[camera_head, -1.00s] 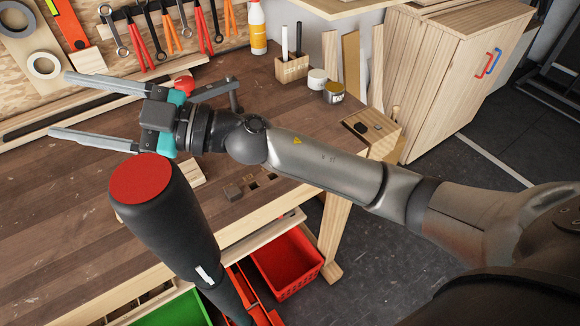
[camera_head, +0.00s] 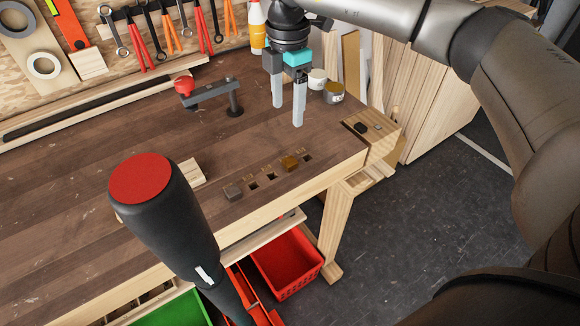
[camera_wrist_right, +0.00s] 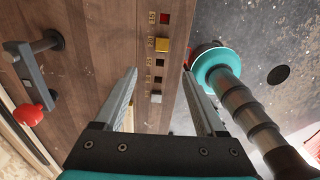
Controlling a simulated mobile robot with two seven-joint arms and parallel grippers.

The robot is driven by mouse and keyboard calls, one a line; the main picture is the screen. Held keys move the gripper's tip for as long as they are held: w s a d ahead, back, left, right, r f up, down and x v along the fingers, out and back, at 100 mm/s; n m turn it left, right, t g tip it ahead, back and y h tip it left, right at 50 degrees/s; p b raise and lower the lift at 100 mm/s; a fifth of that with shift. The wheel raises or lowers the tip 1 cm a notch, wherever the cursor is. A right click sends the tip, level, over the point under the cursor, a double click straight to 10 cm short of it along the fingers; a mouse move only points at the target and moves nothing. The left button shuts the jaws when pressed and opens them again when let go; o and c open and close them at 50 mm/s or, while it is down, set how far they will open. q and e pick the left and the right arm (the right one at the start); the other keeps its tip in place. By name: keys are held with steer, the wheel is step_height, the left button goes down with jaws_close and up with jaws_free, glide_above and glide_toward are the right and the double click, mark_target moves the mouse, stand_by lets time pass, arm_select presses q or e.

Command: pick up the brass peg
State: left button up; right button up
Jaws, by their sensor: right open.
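The brass peg (camera_head: 289,163) is a small gold-brown block seated in the row of square holes near the bench's front right edge. In the right wrist view the brass peg (camera_wrist_right: 162,44) shows beyond the fingertips, in line with the gap between them. My right gripper (camera_head: 287,113) is open and empty, pointing down, and in the head view it shows above the brass peg. It also shows in the wrist view (camera_wrist_right: 160,73) with its fingers apart. My left gripper is not in view.
A grey peg (camera_head: 233,192) stands at the row's left end, with empty holes between. A red-knobbed clamp (camera_head: 208,93) stands farther left. A white jar (camera_head: 317,79) and a dark tin (camera_head: 333,92) stand at the back right. A red basket (camera_head: 287,262) is below the bench.

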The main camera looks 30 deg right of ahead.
steer(key=b, duration=0.1)
glide_above(290, 161)
step_height(290, 161, down, 10)
steer(key=shift+w+r, duration=0.1)
step_height(290, 161, down, 5)
steer(key=shift+f+b, duration=0.15)
steer(key=shift+b, duration=0.4)
jaws_close()
stand_by(0.3)
